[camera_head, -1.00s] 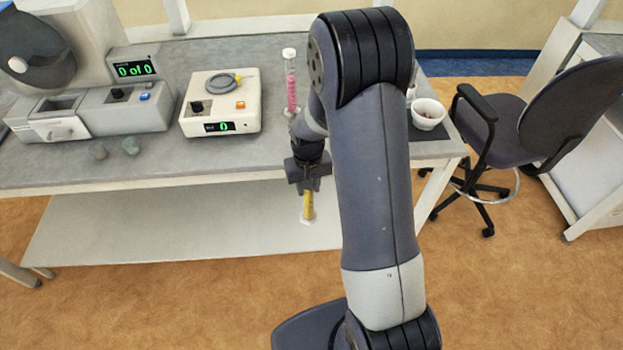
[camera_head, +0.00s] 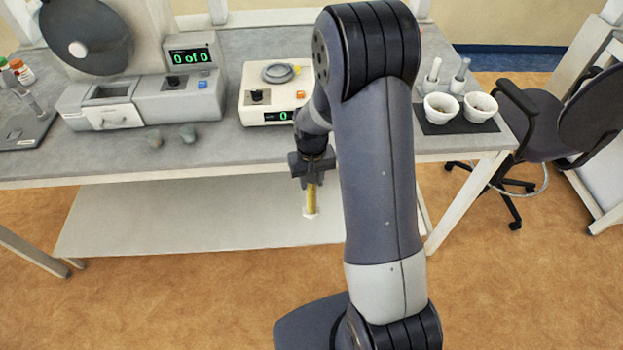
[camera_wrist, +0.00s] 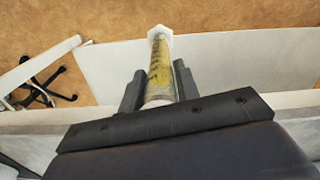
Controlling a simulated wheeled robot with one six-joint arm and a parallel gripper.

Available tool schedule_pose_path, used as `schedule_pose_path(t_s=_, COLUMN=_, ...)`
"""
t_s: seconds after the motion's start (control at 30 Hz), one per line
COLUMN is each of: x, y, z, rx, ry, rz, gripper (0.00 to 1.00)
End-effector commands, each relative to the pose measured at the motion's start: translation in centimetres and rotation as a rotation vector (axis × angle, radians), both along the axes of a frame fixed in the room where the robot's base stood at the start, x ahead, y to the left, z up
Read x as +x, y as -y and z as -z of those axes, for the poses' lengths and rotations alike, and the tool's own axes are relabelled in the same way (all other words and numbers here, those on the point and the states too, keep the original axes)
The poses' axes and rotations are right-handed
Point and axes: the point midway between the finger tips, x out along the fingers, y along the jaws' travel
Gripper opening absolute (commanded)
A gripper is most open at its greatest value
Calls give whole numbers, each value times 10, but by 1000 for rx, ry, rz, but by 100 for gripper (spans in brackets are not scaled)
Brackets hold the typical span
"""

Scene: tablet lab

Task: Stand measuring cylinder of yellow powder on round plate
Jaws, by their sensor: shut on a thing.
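The measuring cylinder of yellow powder (camera_head: 311,199) hangs upright, base down, in front of the table's front edge. My gripper (camera_head: 312,181) is shut on its upper part. In the wrist view the cylinder (camera_wrist: 160,66) stands between the two dark fingers of my gripper (camera_wrist: 159,85), with its pale foot at the far end. The round plate (camera_head: 278,73) is a grey disc on top of the white device with a green display, on the table behind my gripper. A small yellow thing shows at the plate's right edge.
The white device (camera_head: 262,104) stands on the grey table (camera_head: 220,150). Left of it is a grey machine (camera_head: 140,101) reading "0 of 0", with two small grey lumps in front. Two white mortars (camera_head: 441,107) sit on a dark mat at the right. A chair (camera_head: 560,120) stands beyond.

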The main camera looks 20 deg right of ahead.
Motion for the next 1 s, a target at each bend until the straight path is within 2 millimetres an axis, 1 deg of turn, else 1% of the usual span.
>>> schedule_pose_path(t_s=0.07, x=0, y=0, z=-1, rx=0, ry=1, rz=0, gripper=0)
schedule_pose_path(t_s=0.1, x=0, y=0, z=-8, rx=0, ry=1, rz=1, gripper=0)
schedule_pose_path(t_s=0.4, x=0, y=0, z=-32, rx=0, ry=1, rz=0, gripper=0)
schedule_pose_path(t_s=0.53, x=0, y=0, z=-46, rx=0, ry=0, rz=0, gripper=0)
schedule_pose_path(t_s=0.67, x=0, y=0, z=-66, rx=0, ry=1, rz=0, gripper=0)
schedule_pose_path(t_s=0.73, x=3, y=0, z=-79, rx=0, ry=7, rz=0, gripper=0)
schedule_pose_path(t_s=0.77, x=8, y=0, z=-91, rx=0, ry=14, rz=-1, gripper=0)
schedule_pose_path(t_s=0.8, x=12, y=0, z=-108, rx=0, ry=15, rz=-1, gripper=0)
schedule_pose_path(t_s=0.87, x=18, y=0, z=-136, rx=0, ry=15, rz=-3, gripper=0)
schedule_pose_path(t_s=0.9, x=22, y=0, z=-154, rx=0, ry=15, rz=-3, gripper=0)
schedule_pose_path(t_s=0.97, x=28, y=0, z=-182, rx=0, ry=14, rz=-4, gripper=0)
schedule_pose_path(t_s=1.0, x=33, y=0, z=-201, rx=0, ry=13, rz=-5, gripper=0)
